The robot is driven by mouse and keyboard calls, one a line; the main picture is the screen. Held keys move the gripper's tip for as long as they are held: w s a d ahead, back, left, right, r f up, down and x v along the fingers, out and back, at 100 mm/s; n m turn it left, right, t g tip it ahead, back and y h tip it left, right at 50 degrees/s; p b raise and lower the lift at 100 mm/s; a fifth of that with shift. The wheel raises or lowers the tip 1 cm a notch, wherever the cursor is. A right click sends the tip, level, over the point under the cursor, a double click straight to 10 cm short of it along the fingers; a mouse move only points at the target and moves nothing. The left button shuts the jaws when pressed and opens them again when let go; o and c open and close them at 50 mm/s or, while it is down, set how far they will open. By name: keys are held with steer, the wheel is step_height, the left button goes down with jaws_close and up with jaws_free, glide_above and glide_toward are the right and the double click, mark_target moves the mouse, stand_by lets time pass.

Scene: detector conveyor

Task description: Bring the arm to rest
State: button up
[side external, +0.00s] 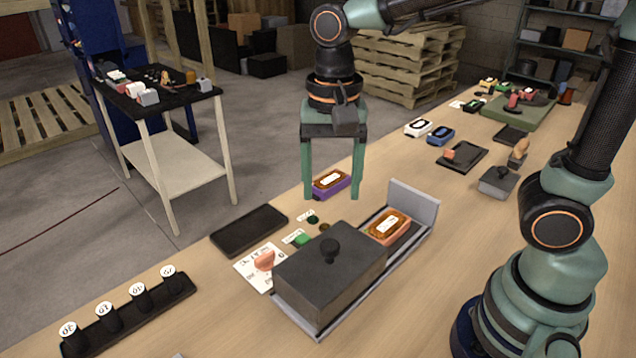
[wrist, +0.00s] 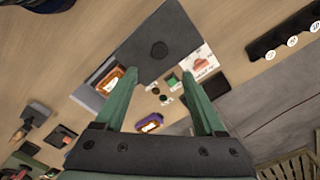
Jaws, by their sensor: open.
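My gripper (side external: 334,192) points down at the far side of the table, its two green fingers spread wide. A purple box (side external: 331,182) with an orange top and white label stands on the table below and between the fingers in the side view. In the wrist view the open gripper (wrist: 168,85) shows both fingers apart, and the purple box (wrist: 149,123) shows between them, nearer the palm. The side view does not settle whether the fingertips are at the box's height; nothing appears gripped.
A dark grey conveyor cover (side external: 328,272) with a knob stands in front, and a red box (side external: 388,227) lies on the belt beside it. A black tray (side external: 249,231) lies left. Two small boxes (side external: 440,135) stand behind.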

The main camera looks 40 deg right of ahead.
steer(key=shift+r, duration=0.35)
steer(key=s+d+r+n+t, duration=0.1)
steer(key=d+r+n+t, duration=0.1)
steer(key=d+n+t, duration=0.3)
steer(key=d+n, duration=0.4)
steer(key=d, duration=0.1)
steer(key=shift+s+d+t, duration=0.25)
steer(key=shift+d+t, duration=0.05)
steer(key=shift+d, duration=0.05)
